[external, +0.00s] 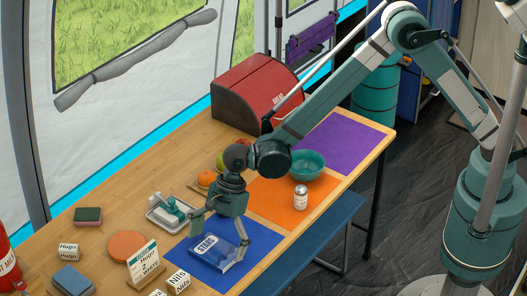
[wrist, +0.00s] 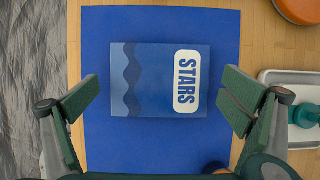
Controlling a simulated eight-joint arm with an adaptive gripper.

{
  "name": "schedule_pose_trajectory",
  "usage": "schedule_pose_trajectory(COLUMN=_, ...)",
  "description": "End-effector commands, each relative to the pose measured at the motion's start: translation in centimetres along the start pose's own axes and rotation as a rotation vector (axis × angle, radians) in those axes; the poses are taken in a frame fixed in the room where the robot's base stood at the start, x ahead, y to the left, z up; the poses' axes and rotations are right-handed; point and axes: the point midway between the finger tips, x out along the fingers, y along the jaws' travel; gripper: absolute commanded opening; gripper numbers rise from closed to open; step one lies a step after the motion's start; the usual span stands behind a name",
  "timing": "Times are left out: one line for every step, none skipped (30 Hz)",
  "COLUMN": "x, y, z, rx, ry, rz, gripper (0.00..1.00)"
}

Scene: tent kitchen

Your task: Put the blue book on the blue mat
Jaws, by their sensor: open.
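The blue book (external: 210,248), with a white label reading STARS, lies flat on the blue mat (external: 262,240). In the wrist view the book (wrist: 145,85) sits wholly within the upper middle of the mat (wrist: 110,148). My gripper (external: 222,233) is directly over the book, low above the mat. In the wrist view my gripper (wrist: 160,98) is open, with one finger on each side of the book and visible gaps between fingers and book. Part of the book is hidden by a finger in the external view.
A white tray (external: 157,222) with a teal-topped item stands left of the mat. An orange mat (external: 275,211) holds a shaker (external: 300,197) and a teal bowl (external: 307,163). An orange disc (external: 127,245) and a small calendar (external: 143,262) are to the left.

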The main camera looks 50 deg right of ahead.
Motion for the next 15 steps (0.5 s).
schedule_pose_trajectory(x=0.0, y=0.0, z=0.0, rx=0.0, ry=0.0, rz=0.0, gripper=1.0)
schedule_pose_trajectory(x=0.0, y=0.0, z=0.0, rx=0.0, ry=0.0, rz=0.0, gripper=1.0)
schedule_pose_trajectory(x=-0.1, y=0.0, z=0.0, rx=0.0, ry=0.0, rz=0.0, gripper=1.0)
schedule_pose_trajectory(x=-0.1, y=0.0, z=0.1, rx=0.0, ry=0.0, rz=0.0, gripper=1.0)
schedule_pose_trajectory(x=-0.2, y=0.0, z=0.1, rx=0.0, ry=0.0, rz=0.0, gripper=1.0)
schedule_pose_trajectory(x=-0.3, y=0.0, z=0.1, rx=0.0, ry=0.0, rz=0.0, gripper=1.0)
schedule_pose_trajectory(x=-0.5, y=0.0, z=0.2, rx=0.0, ry=0.0, rz=0.0, gripper=1.0)
schedule_pose_trajectory(x=-0.6, y=0.0, z=0.1, rx=0.0, ry=0.0, rz=0.0, gripper=1.0)
schedule_pose_trajectory(x=-0.9, y=0.0, z=0.1, rx=0.0, ry=0.0, rz=0.0, gripper=1.0)
schedule_pose_trajectory(x=-1.1, y=0.0, z=0.1, rx=0.0, ry=0.0, rz=0.0, gripper=1.0)
schedule_pose_trajectory(x=-1.4, y=0.0, z=0.1, rx=0.0, ry=0.0, rz=0.0, gripper=1.0)
schedule_pose_trajectory(x=-1.8, y=0.0, z=0.2, rx=0.0, ry=0.0, rz=0.0, gripper=1.0)
schedule_pose_trajectory(x=-2.2, y=0.0, z=0.2, rx=0.0, ry=0.0, rz=0.0, gripper=1.0)
schedule_pose_trajectory(x=-2.5, y=0.0, z=0.2, rx=0.0, ry=0.0, rz=0.0, gripper=1.0)
schedule_pose_trajectory(x=-3.1, y=0.0, z=0.2, rx=0.0, ry=0.0, rz=0.0, gripper=1.0)
